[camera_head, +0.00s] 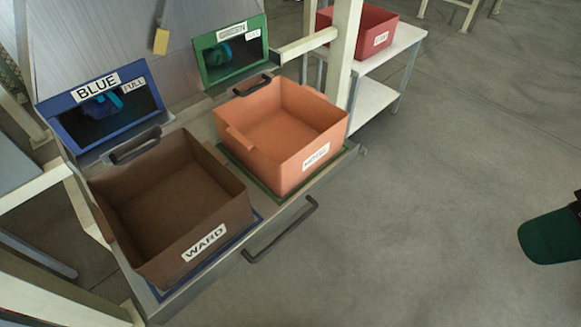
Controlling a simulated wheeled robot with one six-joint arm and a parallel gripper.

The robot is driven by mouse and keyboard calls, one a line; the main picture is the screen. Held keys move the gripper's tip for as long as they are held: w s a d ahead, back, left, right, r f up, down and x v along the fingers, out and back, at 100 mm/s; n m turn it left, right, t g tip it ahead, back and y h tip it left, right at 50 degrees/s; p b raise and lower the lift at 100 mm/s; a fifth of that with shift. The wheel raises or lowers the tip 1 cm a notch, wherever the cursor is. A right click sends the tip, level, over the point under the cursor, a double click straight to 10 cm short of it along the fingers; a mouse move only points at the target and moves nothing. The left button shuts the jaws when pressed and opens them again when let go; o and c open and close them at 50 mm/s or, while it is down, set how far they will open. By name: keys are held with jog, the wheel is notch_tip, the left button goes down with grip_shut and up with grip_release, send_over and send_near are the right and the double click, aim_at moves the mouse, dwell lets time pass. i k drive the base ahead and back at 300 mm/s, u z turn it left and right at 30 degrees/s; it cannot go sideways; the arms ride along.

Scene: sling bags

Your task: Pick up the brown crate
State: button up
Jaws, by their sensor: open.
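The brown crate (170,269) stands at the left on a metal bench, over a blue-edged area. It is open-topped, looks empty, and has a white label reading "WARD" on its front wall. A black handle (136,146) lies at its back edge. My gripper is not in view.
An orange crate (262,150) stands beside it on a green-edged area. Behind are a blue-framed opening (140,118) and a green-framed one (206,75). A bar handle (283,232) juts from the bench front. A red crate (352,42) stands on a shelf. Right floor is mostly clear, with a green object (548,237) at the edge.

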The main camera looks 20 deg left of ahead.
aim_at(168, 209)
jog(key=u, duration=1.2)
